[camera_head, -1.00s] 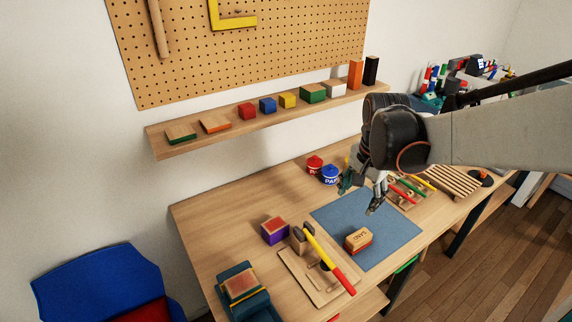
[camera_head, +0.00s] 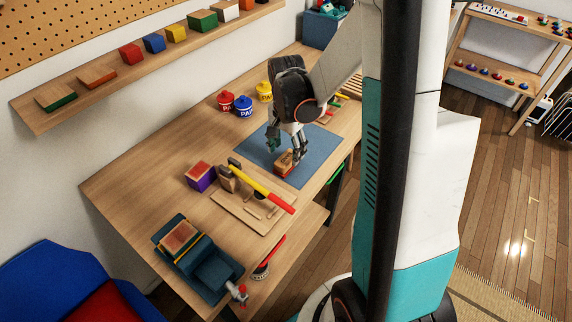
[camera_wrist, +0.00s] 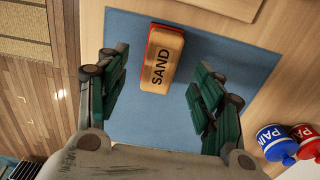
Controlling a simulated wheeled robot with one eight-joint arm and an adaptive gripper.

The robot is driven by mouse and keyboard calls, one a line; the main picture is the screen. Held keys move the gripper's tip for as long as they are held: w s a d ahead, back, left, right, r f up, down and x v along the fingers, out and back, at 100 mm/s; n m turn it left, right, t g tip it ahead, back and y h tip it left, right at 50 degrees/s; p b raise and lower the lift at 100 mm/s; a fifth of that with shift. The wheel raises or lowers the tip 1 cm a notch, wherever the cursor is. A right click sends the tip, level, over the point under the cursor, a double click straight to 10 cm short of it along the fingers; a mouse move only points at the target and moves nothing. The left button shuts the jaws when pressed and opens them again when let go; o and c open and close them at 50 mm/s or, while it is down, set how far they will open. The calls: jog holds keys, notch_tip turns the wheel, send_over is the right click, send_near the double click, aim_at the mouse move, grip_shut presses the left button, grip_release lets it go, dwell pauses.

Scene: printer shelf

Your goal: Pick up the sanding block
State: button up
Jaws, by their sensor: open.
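The sanding block (camera_wrist: 162,60) is a wooden block with a red-orange lower layer and the word SAND on it. It lies on the blue mat (camera_wrist: 225,62). In the head view the block (camera_head: 285,163) is partly covered by my gripper (camera_head: 286,151), which is over it. In the wrist view my gripper (camera_wrist: 160,92) is open, with green-padded fingers apart on the left and right. The near end of the block shows between the fingers, and its far part extends beyond them. Whether the fingers are level with the block I cannot tell.
On the workbench, a hammer (camera_head: 262,187) rests over a wooden board, beside a purple block (camera_head: 200,176). Red, blue (camera_head: 243,107) and yellow paint pots stand behind the mat. A teal vise (camera_head: 205,262) is at the near end. The mat around the block is clear.

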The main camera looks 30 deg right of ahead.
aim_at(286, 157)
jog(key=shift+w+f+b, duration=0.1)
jog(key=shift+f+b, duration=1.25)
jog(key=shift+f, duration=1.35)
jog(key=c, duration=1.3)
jog(key=shift+o, duration=0.2)
jog(key=shift+r, duration=0.2)
notch_tip(286, 157, up, 20)
jog(key=p, duration=0.7)
jog(key=shift+f, duration=0.15)
